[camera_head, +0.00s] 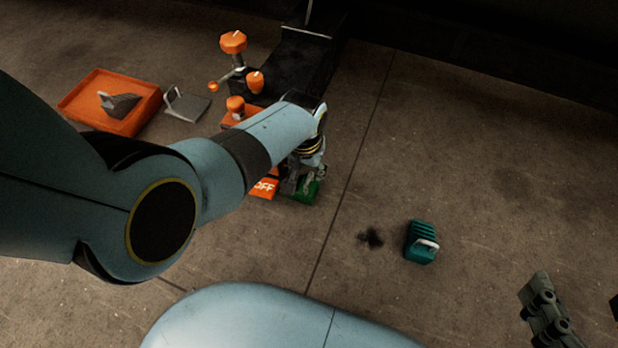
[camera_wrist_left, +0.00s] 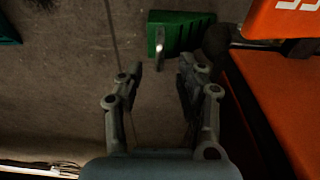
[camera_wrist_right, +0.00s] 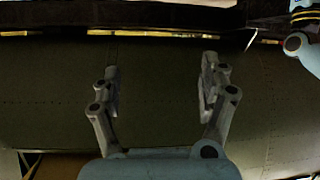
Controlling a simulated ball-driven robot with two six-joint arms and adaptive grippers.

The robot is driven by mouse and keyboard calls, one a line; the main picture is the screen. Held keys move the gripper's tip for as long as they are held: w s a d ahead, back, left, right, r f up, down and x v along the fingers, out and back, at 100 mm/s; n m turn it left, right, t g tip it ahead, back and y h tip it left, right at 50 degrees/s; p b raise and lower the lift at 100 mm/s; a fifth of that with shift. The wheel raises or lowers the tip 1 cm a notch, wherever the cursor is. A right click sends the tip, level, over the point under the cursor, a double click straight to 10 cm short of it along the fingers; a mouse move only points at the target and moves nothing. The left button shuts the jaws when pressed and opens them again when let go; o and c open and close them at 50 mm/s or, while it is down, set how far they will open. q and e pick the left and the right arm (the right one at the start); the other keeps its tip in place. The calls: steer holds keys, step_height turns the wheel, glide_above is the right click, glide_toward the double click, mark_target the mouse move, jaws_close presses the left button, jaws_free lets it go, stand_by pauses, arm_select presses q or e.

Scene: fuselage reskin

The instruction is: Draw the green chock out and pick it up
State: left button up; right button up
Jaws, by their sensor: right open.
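The green chock (camera_head: 310,190) sits on the floor against a dark round part, with an orange block marked OFF beside it. It also shows in the left wrist view (camera_wrist_left: 178,32), with its grey handle (camera_wrist_left: 160,48) standing towards me. My left gripper (camera_head: 303,172) is over the chock and hides part of it. In the left wrist view my left gripper (camera_wrist_left: 160,66) is open, and the handle lies in line with the gap between its fingertips. I cannot tell whether they touch it. My right gripper (camera_wrist_right: 160,68) is open and empty, far from the chock; part of it shows at the head view's lower right.
A teal ribbed chock (camera_head: 420,242) with a pale handle stands on the floor at right. An orange tray (camera_head: 85,122) holding a grey wedge and another grey wedge (camera_head: 186,104) lie at left. Orange-knobbed equipment (camera_head: 233,42) stands behind my left arm. The right floor is mostly clear.

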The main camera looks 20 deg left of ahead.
mark_target(309, 177)
arm_select(q)
step_height(309, 177, down, 2)
steer(key=shift+f+b, duration=0.15)
steer(key=shift+b, duration=0.65)
steer(key=shift+w+f+b, duration=0.25)
steer(key=shift+f+b, duration=0.7)
steer(key=shift+f, duration=0.25)
arm_select(e)
steer(key=w+a+r+n+t+y, duration=0.1)
steer(key=w+r+t, duration=0.1)
steer(key=r, duration=0.5)
steer(key=w+r+n+t+y, duration=0.1)
steer(key=w+r+t+y, duration=0.1)
steer(key=r+t, duration=0.3)
steer(key=w+a+r+n+t+y, duration=0.1)
steer(key=w+r+t, duration=0.2)
steer(key=r, duration=0.8)
steer(key=shift+w+a+t, duration=0.3)
steer(key=shift+w+t, duration=0.05)
steer(key=shift+t, duration=0.05)
arm_select(q)
steer(key=shift+c, duration=0.2)
jaws_close()
